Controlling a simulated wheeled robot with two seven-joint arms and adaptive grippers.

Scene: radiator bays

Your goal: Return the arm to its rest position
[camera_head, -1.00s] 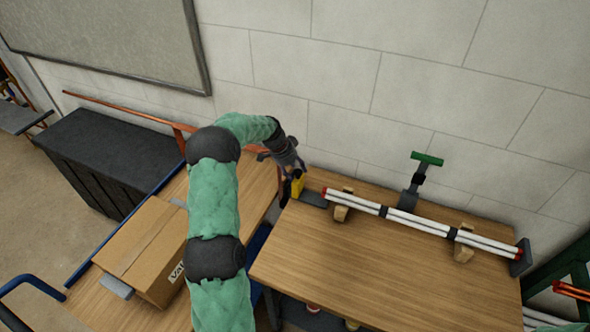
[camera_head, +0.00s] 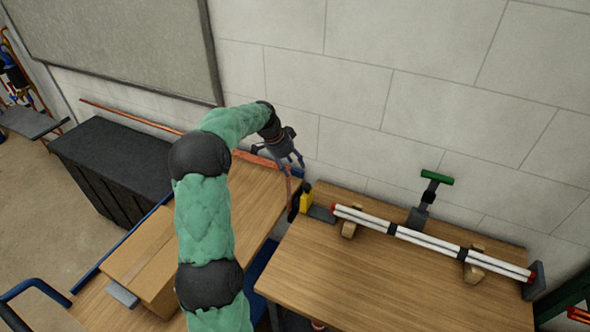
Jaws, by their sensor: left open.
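My left arm (camera_head: 205,215), in a green sleeve with black joints, reaches up from the bottom of the head view and bends to the right. Its left gripper (camera_head: 295,165) is open and empty, above the gap between the two wooden surfaces. A yellow and black item (camera_head: 306,198) stands at the back left corner of the right table, just below and apart from the gripper. My right gripper is not in view.
White tubes with red ends (camera_head: 430,242) rest on wooden blocks on the right table (camera_head: 370,275), beside a green-handled stand (camera_head: 430,195). A cardboard box (camera_head: 140,265) lies left of my arm. A black cabinet (camera_head: 115,165) stands by the wall.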

